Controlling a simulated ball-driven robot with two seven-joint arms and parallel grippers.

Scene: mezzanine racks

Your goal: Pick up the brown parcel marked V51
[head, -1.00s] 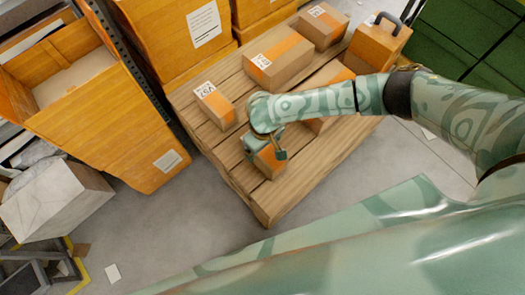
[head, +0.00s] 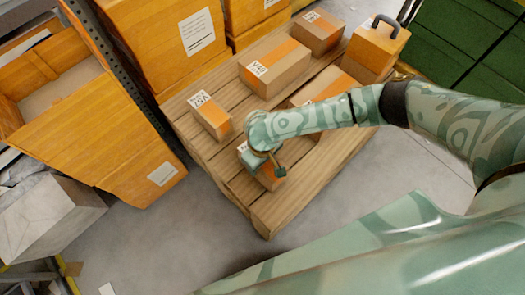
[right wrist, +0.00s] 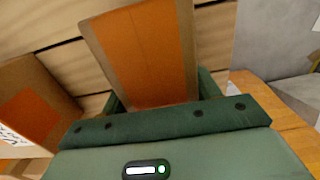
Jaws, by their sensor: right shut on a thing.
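A small brown parcel with an orange band (head: 268,179) is at the near end of the wooden pallet. My right gripper (head: 263,166) is shut on it from above. In the right wrist view the parcel (right wrist: 150,50) sits between the green fingers of my right gripper (right wrist: 160,97). Its label is mostly hidden by the gripper, so I cannot read its mark. Another small brown parcel (head: 212,118) lies just to the left, apart from it; its label seems to start with V5, the last character unclear. My left gripper is out of view.
The pallet (head: 310,178) also bears larger brown parcels (head: 275,68) (head: 318,33), one partly behind my right arm, and an orange case with a dark handle (head: 376,48). Orange bins (head: 140,150) stand left, green crates (head: 470,50) at the upper right. Floor before the pallet is clear.

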